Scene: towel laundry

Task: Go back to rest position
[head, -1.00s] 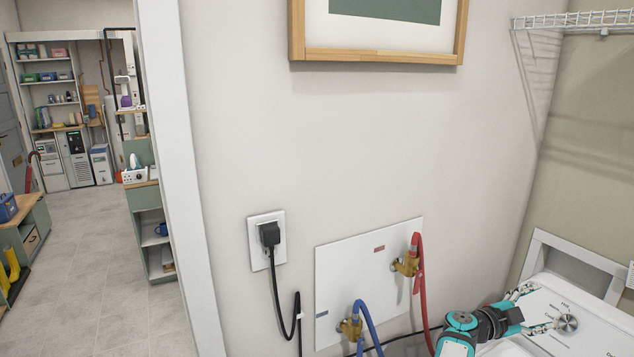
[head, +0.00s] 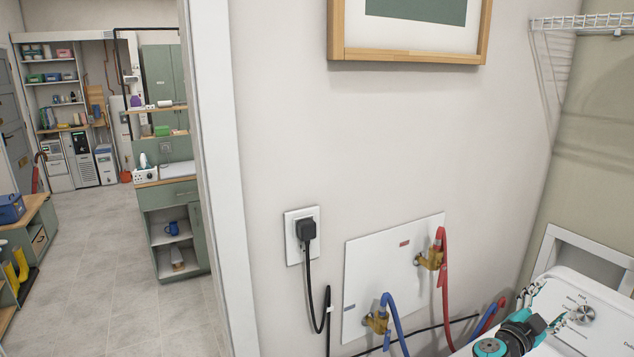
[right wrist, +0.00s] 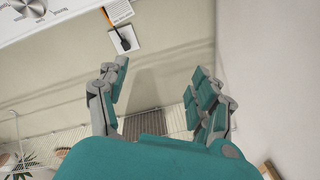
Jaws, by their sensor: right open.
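My right gripper (head: 545,305) shows at the lower right of the head view, in front of the white appliance's control panel (head: 600,312) with its round knob (head: 582,315). In the right wrist view the gripper (right wrist: 160,92) has its two teal and grey fingers spread wide apart, with nothing between them. The panel and knob (right wrist: 28,8) also show at the top left of that view, apart from the fingers. My left gripper is not in either view.
Red (head: 444,290) and blue (head: 395,325) hoses hang from valves on a white wall plate (head: 360,275). A black plug (head: 306,230) sits in a socket. A wire shelf (head: 580,22) is at upper right. Open tiled floor (head: 100,275) lies beyond the doorway at left.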

